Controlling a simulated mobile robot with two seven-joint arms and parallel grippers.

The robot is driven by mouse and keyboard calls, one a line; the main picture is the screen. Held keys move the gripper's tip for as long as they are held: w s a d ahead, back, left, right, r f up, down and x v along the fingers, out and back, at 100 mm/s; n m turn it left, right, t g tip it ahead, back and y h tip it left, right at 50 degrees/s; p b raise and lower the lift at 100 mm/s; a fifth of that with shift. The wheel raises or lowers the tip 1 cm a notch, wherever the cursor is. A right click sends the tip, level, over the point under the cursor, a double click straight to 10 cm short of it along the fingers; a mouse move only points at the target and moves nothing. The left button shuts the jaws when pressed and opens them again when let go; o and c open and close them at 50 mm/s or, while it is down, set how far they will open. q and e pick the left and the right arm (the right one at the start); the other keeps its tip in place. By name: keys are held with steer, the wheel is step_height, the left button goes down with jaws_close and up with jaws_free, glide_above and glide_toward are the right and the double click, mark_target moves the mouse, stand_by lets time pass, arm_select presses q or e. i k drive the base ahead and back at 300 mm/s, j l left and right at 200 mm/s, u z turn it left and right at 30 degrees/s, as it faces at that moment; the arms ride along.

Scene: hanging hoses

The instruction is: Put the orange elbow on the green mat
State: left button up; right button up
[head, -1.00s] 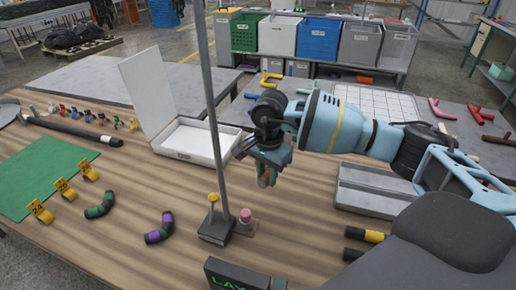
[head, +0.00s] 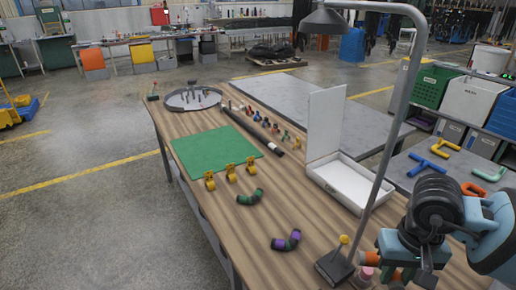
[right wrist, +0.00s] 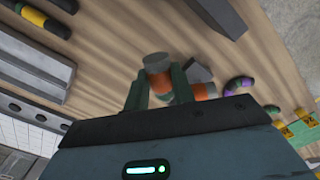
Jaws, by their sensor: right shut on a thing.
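The orange elbow (right wrist: 158,75) is dark with orange bands. In the right wrist view it sits between the two fingers of my right gripper (right wrist: 158,92), which is shut on it. In the head view the right gripper (head: 405,272) is at the lower right, beside the lamp post, and hides much of the elbow (head: 369,258). The green mat (head: 225,152) lies flat at the far left of the wooden table, well away from the gripper. Its middle is bare. My left gripper is not in view.
A lamp post (head: 385,160) on a dark base (head: 334,268) stands between gripper and mat. A purple-banded elbow (head: 286,242), a green-banded elbow (head: 250,197) and yellow number markers (head: 230,173) lie before the mat. A white open box (head: 345,187) stands behind.

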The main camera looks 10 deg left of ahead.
mark_target(209, 142)
steer(key=j, duration=0.45)
steer(key=i+j+u, duration=0.1)
steer(key=j, duration=0.35)
steer(key=i+j, duration=0.1)
steer(key=j, duration=0.3)
steer(key=i+j+u, duration=0.1)
steer(key=j, duration=0.3)
steer(key=i+j+u, duration=0.1)
steer(key=j, duration=0.3)
steer(key=i+j+u, duration=0.1)
steer(key=i+j, duration=0.15)
steer(key=i, duration=0.2)
steer(key=i+j+u, duration=0.1)
steer(key=i+j, duration=0.15)
steer(key=i, duration=0.15)
steer(key=i+l+u, duration=0.1)
steer(key=i, duration=0.5)
